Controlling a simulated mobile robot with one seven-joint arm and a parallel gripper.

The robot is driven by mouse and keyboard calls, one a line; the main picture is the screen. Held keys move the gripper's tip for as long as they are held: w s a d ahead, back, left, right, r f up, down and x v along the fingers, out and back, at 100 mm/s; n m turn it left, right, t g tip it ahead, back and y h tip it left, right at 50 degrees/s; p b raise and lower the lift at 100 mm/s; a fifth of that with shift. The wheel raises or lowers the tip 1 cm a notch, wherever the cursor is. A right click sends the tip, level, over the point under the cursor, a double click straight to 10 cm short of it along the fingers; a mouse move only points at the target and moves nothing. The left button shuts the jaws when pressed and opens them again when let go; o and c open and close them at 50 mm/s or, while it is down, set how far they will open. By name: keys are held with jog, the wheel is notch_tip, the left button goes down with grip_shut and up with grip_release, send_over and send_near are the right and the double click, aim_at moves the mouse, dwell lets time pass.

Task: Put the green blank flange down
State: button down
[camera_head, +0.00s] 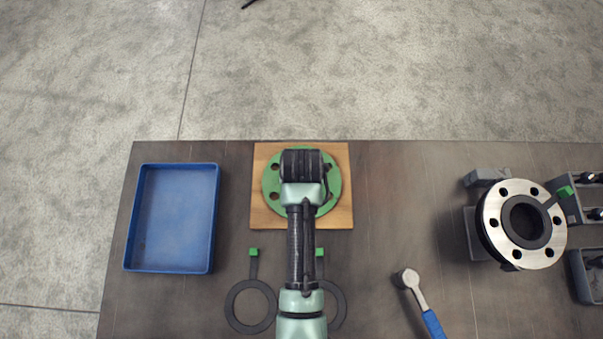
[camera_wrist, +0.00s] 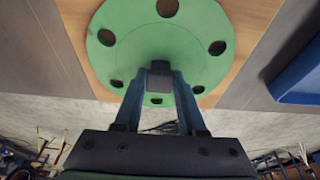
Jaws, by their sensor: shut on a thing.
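The green blank flange (camera_head: 335,186) is a round disc with bolt holes. In the head view it is over the wooden board (camera_head: 260,218), with my arm covering its middle. In the wrist view the flange (camera_wrist: 205,30) lies flat across the top, with the board (camera_wrist: 253,20) behind it. My gripper (camera_wrist: 160,72) is shut on a dark grip at the flange's centre; the gripper also shows from above in the head view (camera_head: 303,170). I cannot tell whether the flange touches the board.
A blue tray (camera_head: 133,220) stands empty at the left. Two dark ring gaskets with green tabs (camera_head: 232,318) (camera_head: 342,308) lie in front. A blue-handled ratchet (camera_head: 416,287) lies to the right. A flanged pipe (camera_head: 492,225) and grey holders (camera_head: 572,210) are at the far right.

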jog(key=shift+w, duration=0.1)
jog(key=shift+c, duration=2.4)
grip_release()
jog(key=shift+f, duration=0.1)
jog(key=v, duration=1.2)
jog(key=w+r+t, duration=0.4)
jog(key=w+r, duration=0.1)
jog(key=r, duration=0.5)
jog(key=w+r+t, duration=0.4)
jog(key=w+r, duration=0.1)
jog(key=r, duration=0.5)
jog(key=w+r+t, duration=0.4)
jog(key=w+r, duration=0.1)
jog(key=r, duration=0.5)
jog(key=s+r+t, duration=0.4)
jog(key=r, duration=0.6)
jog(key=s+r+t, duration=0.4)
jog(key=s+r, duration=0.1)
jog(key=r, duration=0.6)
jog(key=s+r+t, duration=0.4)
jog(key=r, duration=0.6)
jog(key=shift+r, duration=0.4)
jog(key=shift+s, duration=0.15)
